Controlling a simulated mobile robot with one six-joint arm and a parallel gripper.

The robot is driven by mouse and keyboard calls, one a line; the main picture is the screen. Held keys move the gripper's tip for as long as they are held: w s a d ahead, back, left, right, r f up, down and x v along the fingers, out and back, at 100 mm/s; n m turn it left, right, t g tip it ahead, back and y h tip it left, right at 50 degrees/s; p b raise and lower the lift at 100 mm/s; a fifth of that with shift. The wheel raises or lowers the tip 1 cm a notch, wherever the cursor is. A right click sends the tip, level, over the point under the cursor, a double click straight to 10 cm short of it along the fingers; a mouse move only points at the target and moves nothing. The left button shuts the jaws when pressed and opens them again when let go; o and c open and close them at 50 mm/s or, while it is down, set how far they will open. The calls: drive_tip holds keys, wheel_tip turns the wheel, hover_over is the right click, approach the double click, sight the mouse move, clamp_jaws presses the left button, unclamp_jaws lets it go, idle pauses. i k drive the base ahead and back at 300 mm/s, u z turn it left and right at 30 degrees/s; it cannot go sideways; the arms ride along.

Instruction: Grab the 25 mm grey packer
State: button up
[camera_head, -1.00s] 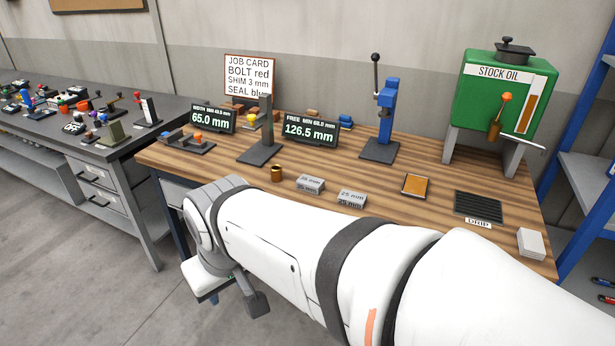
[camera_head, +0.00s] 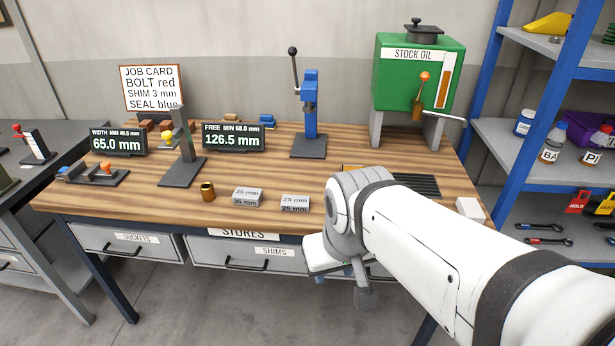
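The grey packer marked 25 mm (camera_head: 295,203) lies on the wooden workbench near its front edge. A similar grey packer, marked 35 mm as far as I can read it, (camera_head: 248,197) lies just to its left. My gripper (camera_head: 350,282) hangs low in front of the bench, below the bench top and to the right of the 25 mm packer, apart from it. My wrist hides most of the gripper, and its fingers cannot be made out clearly.
A brass cup (camera_head: 208,192) stands left of the packers. A blue press (camera_head: 310,105) and a green oil tank (camera_head: 417,70) stand at the back. A white block (camera_head: 470,209) sits at the right. Drawers (camera_head: 255,252) line the bench front. Blue shelving (camera_head: 507,110) stands at right.

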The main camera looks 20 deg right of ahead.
sight(290, 202)
drive_tip(key=z, duration=0.05)
drive_tip(key=i, duration=1)
drive_tip(key=z, duration=0.05)
